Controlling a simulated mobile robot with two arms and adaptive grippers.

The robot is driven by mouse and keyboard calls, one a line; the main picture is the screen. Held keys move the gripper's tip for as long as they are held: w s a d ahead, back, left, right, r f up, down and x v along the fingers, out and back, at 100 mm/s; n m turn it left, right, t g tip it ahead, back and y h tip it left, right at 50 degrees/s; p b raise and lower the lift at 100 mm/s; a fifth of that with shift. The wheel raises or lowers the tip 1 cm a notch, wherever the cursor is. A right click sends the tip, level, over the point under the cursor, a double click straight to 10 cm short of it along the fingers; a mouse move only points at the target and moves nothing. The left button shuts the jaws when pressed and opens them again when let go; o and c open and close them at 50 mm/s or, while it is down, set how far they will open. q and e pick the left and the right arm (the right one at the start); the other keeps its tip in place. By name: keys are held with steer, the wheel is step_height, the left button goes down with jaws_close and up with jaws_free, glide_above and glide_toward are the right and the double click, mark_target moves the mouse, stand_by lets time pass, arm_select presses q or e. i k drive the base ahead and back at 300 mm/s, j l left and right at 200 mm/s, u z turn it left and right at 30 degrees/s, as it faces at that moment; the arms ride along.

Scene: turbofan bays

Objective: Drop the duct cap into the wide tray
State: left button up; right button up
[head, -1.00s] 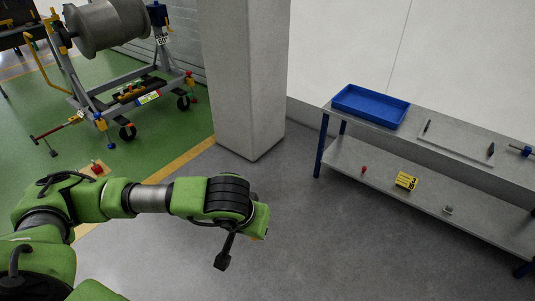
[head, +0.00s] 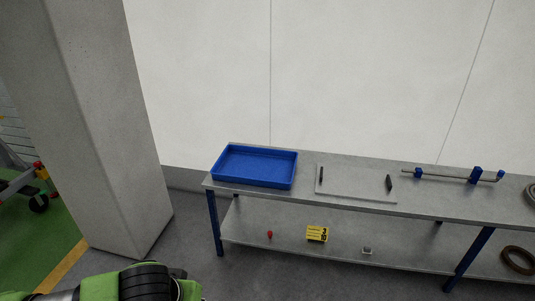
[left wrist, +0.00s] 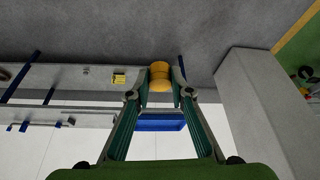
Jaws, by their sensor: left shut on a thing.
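The duct cap (left wrist: 160,74) is a yellow-orange, round piece in the left wrist view. My left gripper (left wrist: 161,88) is shut on it, with one finger on each side. The wide tray (head: 252,183) is blue, shallow and empty, and stands on the left end of the bench top in the head view. It also shows in the left wrist view (left wrist: 160,124), partly behind the fingers. In the head view only part of my left arm shows at the bottom edge; the gripper and cap are out of that picture. My right gripper is in neither view.
The grey bench (head: 430,203) has a grey plate (head: 355,187) with two dark uprights and a blue-clamped bar (head: 445,176) on top. Its lower shelf holds a red piece (head: 270,234), a yellow block (head: 317,233) and a ring (head: 518,260). A pillar (head: 90,130) stands left.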

mark_target(253, 168)
steer(key=i, duration=0.5)
steer(key=i+j+z, duration=0.1)
steer(key=i, duration=0.4)
steer(key=i+j+z, duration=0.1)
steer(key=i, duration=0.45)
steer(key=i+j, duration=0.15)
steer(key=i, duration=0.35)
